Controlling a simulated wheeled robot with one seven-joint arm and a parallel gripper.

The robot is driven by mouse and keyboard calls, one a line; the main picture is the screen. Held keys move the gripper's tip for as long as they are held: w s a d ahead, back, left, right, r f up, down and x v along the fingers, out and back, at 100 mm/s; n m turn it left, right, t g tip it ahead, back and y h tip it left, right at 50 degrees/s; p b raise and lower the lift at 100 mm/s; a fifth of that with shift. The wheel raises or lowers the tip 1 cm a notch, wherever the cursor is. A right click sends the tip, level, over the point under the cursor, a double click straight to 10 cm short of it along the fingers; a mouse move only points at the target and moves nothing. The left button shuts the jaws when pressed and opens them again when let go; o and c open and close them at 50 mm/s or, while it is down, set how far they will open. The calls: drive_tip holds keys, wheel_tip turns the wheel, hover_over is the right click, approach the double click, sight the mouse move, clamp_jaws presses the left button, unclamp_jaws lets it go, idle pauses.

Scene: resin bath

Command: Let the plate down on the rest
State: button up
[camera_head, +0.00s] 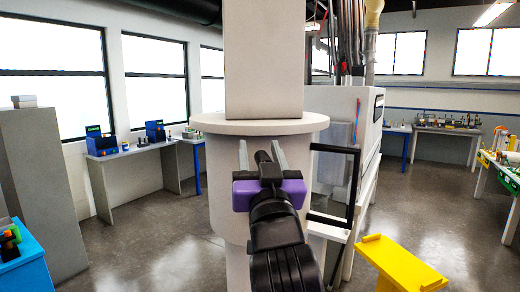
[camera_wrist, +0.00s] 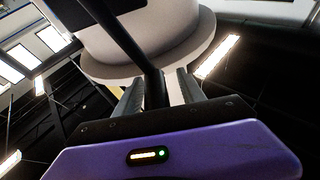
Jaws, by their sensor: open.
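My gripper (camera_head: 262,157) is raised in front of a pale grey drum (camera_head: 228,170), with its purple body low and its two grey fingers pointing up. The fingers are spread apart; they also show in the wrist view (camera_wrist: 158,92). A dark bar (camera_wrist: 127,42) runs down between them there, and I cannot tell whether either finger touches it. The drum has a wide round rim (camera_head: 215,124), and a square pale column (camera_head: 262,60) rises from its top. I cannot pick out the plate or the rest for certain.
A black upright frame (camera_head: 355,190) stands just right of the drum. A yellow-topped stand (camera_head: 400,262) is at the lower right. A blue bench (camera_head: 25,268) and grey cabinet (camera_head: 40,190) are at the left. Grey floor (camera_head: 165,245) is open between them and the drum.

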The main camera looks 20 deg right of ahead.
drive_tip(key=shift+c, duration=0.5)
clamp_jaws()
drive_tip(key=shift+a, duration=0.2)
idle(0.6)
